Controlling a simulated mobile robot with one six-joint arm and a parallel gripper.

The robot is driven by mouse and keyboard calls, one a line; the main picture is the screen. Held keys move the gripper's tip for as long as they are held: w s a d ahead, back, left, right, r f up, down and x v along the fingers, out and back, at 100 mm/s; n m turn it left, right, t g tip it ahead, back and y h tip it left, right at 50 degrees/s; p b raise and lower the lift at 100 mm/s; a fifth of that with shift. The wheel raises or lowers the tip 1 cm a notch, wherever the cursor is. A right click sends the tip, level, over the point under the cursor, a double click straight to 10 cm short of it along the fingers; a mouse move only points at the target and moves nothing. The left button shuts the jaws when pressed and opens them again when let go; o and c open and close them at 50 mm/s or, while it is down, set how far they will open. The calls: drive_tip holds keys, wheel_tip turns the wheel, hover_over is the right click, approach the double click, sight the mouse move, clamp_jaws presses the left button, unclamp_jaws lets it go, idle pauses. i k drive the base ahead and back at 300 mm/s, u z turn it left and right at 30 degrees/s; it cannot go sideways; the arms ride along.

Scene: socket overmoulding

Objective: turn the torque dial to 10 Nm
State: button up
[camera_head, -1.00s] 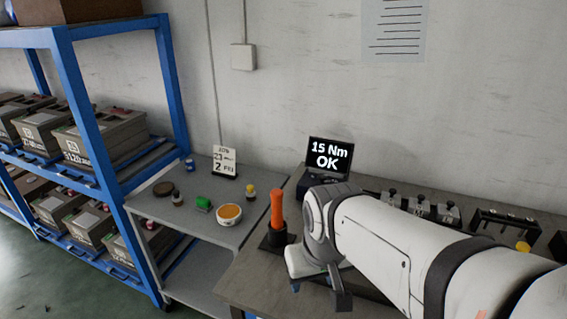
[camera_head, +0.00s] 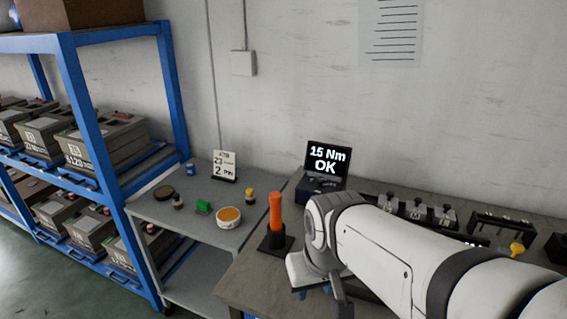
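A small black display (camera_head: 327,159) at the back of the workbench reads "15 Nm OK". Below its screen is a dark base (camera_head: 318,187), partly hidden by my arm. I cannot make out the torque dial on it. My white arm reaches in from the right, and its end is in front of the display, over the bench. My gripper (camera_head: 342,302) points down near the bench's front left, right of the orange-handled tool. Its fingers are mostly hidden behind the wrist, so its opening does not show.
An orange-handled tool (camera_head: 275,213) stands upright in a black holder (camera_head: 276,242) left of my wrist. Several clamps (camera_head: 417,209) and a black rack (camera_head: 502,225) stand behind my arm. A grey side table (camera_head: 150,209) holds small containers. A blue shelf (camera_head: 70,90) stands at left.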

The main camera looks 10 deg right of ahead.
sight(321, 181)
drive_tip(key=u, duration=0.15)
drive_tip(key=k, duration=0.45)
drive_tip(key=z, duration=2.7)
drive_tip(key=k, duration=1.6)
drive_tip(key=u, duration=1.7)
drive_tip(key=i, duration=1.7)
